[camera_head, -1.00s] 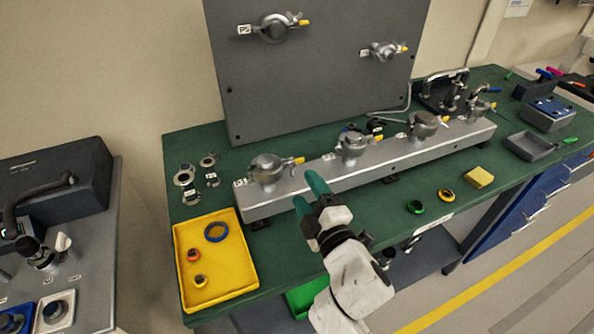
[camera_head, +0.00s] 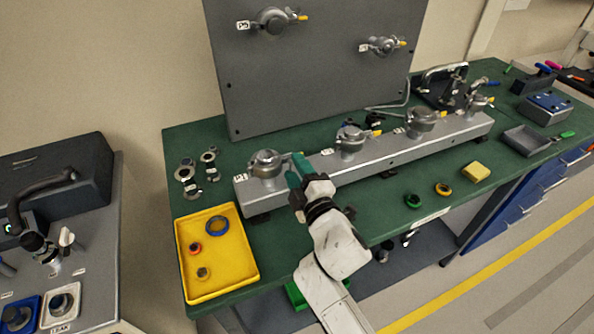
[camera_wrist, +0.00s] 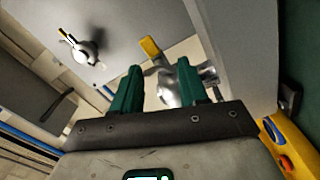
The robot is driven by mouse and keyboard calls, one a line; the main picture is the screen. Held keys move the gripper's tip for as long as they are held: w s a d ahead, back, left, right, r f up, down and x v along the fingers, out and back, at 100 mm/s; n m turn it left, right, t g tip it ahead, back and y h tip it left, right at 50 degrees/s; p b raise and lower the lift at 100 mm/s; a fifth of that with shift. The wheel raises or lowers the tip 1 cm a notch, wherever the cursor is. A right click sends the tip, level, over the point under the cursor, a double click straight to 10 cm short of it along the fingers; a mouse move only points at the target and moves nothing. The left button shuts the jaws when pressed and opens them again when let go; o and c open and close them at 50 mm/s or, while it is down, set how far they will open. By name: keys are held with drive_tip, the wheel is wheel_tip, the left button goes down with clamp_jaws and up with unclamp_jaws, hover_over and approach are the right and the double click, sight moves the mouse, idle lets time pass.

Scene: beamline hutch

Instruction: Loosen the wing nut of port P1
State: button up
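Port P1 (camera_head: 266,163) is the leftmost silver clamped port on the long grey rail, beside a white label reading P1 (camera_head: 240,178). My gripper (camera_head: 296,170) is at the right side of this port, its two green fingers apart. In the head view the fingers hide the yellow-tipped wing nut of P1. In the wrist view a yellow wing nut (camera_wrist: 150,47) shows just past the fingertips, with the silver clamp (camera_wrist: 172,88) in the gap between the fingers of my gripper (camera_wrist: 160,80). I cannot tell whether a finger touches it.
Other ports (camera_head: 350,140) stand to the right on the rail (camera_head: 385,150). A grey panel (camera_head: 320,75) with two more ports rises behind. A yellow tray (camera_head: 235,272) with rings sits in front at left. Green and yellow rings and a yellow block (camera_head: 475,172) lie on the green bench.

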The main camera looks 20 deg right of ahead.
drive_tip(key=c, duration=0.6)
drive_tip(key=n+p, duration=0.1)
drive_tip(key=n, duration=0.2)
drive_tip(key=o, duration=1.1)
drive_tip(key=shift+c, duration=0.2)
drive_tip(key=s+b, duration=0.2)
drive_tip(key=s, duration=0.9)
drive_tip(key=shift+w, duration=0.1)
